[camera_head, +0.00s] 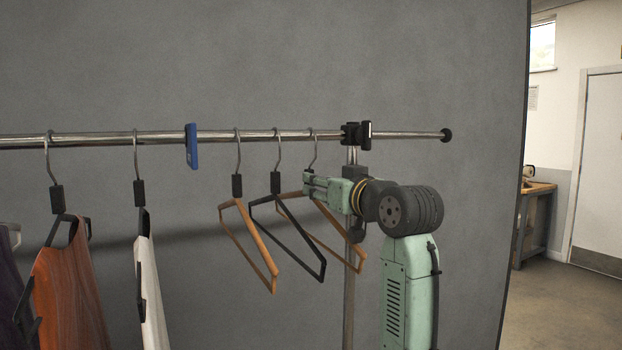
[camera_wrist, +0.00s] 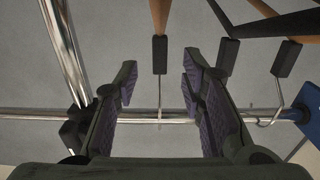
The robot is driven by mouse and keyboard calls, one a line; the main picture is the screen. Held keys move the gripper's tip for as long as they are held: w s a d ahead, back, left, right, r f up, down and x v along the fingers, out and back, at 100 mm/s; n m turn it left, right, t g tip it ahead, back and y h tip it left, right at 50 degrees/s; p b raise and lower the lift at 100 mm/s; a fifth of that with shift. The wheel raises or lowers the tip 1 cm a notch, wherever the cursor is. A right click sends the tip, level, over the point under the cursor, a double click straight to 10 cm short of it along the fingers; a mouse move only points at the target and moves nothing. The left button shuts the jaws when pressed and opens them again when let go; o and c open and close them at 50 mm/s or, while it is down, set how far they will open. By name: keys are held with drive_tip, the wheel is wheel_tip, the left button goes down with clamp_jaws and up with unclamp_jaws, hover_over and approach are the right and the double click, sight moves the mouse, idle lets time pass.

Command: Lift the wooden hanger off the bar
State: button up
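Two empty wooden hangers hang on the metal bar (camera_head: 85,139), the left one (camera_head: 252,236) and the right one (camera_head: 348,257), with an empty black hanger (camera_head: 300,254) between them. My gripper (camera_head: 311,186) is at the neck of the right wooden hanger. In the wrist view my gripper (camera_wrist: 157,75) is open. That hanger's black neck (camera_wrist: 160,55) and thin hook show between the fingers, with a gap on each side. The bar (camera_wrist: 150,115) crosses behind the fingers. In the head view my gripper hides part of this hanger's neck.
A blue divider (camera_head: 191,146) sits on the bar left of the empty hangers. Clothes, including a rust-brown garment (camera_head: 68,300) and a white one (camera_head: 153,300), hang farther left. A black clamp (camera_head: 352,134) and upright post (camera_head: 348,310) stand close to my gripper's right.

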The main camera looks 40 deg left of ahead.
sight(312, 163)
drive_tip(key=shift+x, duration=2.8)
clamp_jaws()
drive_tip(key=shift+r, duration=0.15)
drive_tip(key=shift+r, duration=1.6)
drive_tip(key=shift+d, duration=0.1)
drive_tip(key=shift+b+v, duration=1.4)
drive_tip(key=shift+v, duration=2.55)
